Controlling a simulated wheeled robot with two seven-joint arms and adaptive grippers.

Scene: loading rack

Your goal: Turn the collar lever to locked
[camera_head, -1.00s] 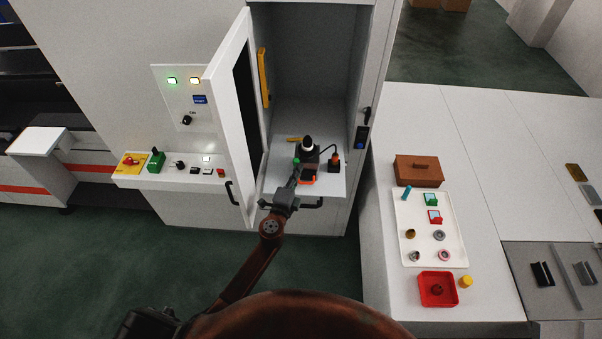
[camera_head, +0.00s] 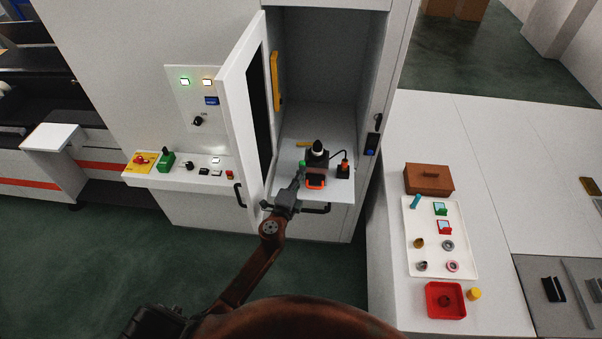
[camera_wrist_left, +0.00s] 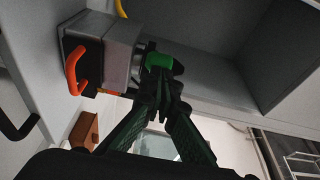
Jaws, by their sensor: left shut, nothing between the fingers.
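My left gripper (camera_head: 298,176) reaches in from the front. Its fingers are shut and empty, with the tips (camera_wrist_left: 166,84) close below the green knob; I cannot tell whether they touch it. A grey block (camera_wrist_left: 105,48) with an orange handle (camera_wrist_left: 76,70) is beside it. My right gripper is out of view.
The cabinet door (camera_head: 246,120) stands open, left of my arm. A small black-and-orange item (camera_head: 344,168) with a cable stands right of the spindle. A worktable with a white tray (camera_head: 467,270) is at the right.

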